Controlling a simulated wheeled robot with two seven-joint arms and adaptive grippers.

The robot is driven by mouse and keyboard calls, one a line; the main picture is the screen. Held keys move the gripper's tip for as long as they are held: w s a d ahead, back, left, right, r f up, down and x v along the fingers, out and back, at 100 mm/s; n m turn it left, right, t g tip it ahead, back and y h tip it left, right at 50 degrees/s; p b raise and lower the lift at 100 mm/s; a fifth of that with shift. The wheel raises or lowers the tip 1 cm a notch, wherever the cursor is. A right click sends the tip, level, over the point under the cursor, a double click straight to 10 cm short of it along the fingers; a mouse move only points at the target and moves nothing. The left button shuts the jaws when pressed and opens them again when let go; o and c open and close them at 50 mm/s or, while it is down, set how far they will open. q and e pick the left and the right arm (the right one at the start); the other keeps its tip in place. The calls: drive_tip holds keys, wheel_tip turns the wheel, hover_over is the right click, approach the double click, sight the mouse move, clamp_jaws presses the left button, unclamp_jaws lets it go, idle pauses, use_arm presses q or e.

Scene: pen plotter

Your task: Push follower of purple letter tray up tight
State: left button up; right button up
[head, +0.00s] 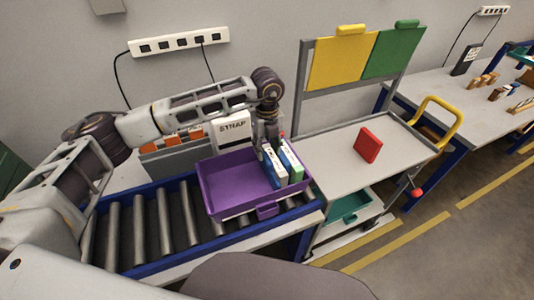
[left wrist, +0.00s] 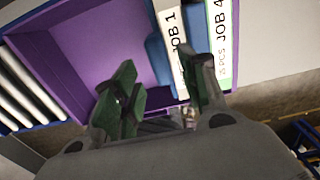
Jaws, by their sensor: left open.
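The purple letter tray (head: 222,203) sits on the roller conveyor, and its inside shows in the left wrist view (left wrist: 75,55). Labelled upright pieces stand at its right end: one marked JOB 1 (left wrist: 172,45) and a green-edged one marked JOB 4 (left wrist: 219,50). A blue upright piece (left wrist: 158,62) stands left of JOB 1; I cannot tell whether it is the follower. The left part of the tray is empty. My left gripper (head: 268,140) points down at the tray's far right side, by these pieces. Its fingers (left wrist: 160,90) are apart, with nothing clearly gripped. My right gripper is out of view.
The conveyor (head: 130,232) has bare rollers left of the tray. A grey cart (head: 330,158) with a red block (head: 368,145) on top stands close on the right. A white box marked STRAP (head: 233,130) and a grey bin (head: 165,162) with orange items stand behind the tray.

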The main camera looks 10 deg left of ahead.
use_arm(q)
wheel_tip(320, 180, up, 8)
idle(0.5)
idle(0.5)
